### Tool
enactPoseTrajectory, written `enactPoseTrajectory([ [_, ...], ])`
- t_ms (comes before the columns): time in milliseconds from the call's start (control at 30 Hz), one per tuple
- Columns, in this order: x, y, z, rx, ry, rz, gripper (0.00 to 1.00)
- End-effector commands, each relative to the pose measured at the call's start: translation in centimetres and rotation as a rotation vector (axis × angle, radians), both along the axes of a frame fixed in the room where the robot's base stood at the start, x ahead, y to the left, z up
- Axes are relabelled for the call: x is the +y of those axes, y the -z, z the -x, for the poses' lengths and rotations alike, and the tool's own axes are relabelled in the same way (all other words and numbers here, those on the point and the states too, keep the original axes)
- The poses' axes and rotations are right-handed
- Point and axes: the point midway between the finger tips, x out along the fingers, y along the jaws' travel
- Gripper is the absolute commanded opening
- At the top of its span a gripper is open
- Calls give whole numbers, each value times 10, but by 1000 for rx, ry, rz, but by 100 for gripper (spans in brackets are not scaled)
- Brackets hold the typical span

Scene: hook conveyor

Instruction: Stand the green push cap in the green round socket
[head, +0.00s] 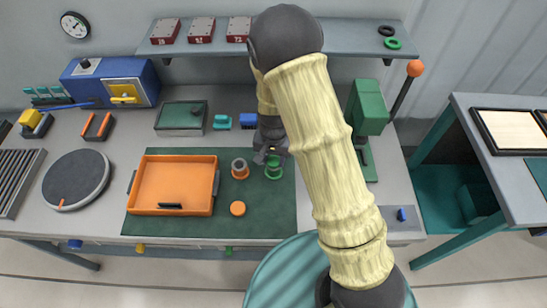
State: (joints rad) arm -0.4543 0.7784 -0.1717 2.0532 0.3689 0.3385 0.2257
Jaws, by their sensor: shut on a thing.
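The green round socket (274,174) stands on the dark green mat, right of an orange socket. My gripper (270,156) is directly above and at the back of it, pointing down. It is shut on the green push cap (273,161), a small green piece at the fingertips over the socket. The cap and socket overlap in this view, so I cannot tell whether the cap is touching, seated or just above. The fingers partly hide the cap.
An orange round socket (240,169) with a grey middle is close on the left. An orange disc (238,208) lies in front of it. An orange tray (175,187) fills the mat's left part. A green machine (368,115) stands at the right.

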Motion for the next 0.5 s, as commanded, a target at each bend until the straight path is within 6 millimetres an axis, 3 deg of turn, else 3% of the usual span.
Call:
enactPoseTrajectory([
  [333, 1, 5, 0, 0, -1, 0, 18],
  [367, 0, 4, 0, 0, -1, 0, 42],
  [467, 0, 4, 0, 0, 0, 0, 62],
  [500, 0, 4, 0, 0, 0, 0, 64],
])
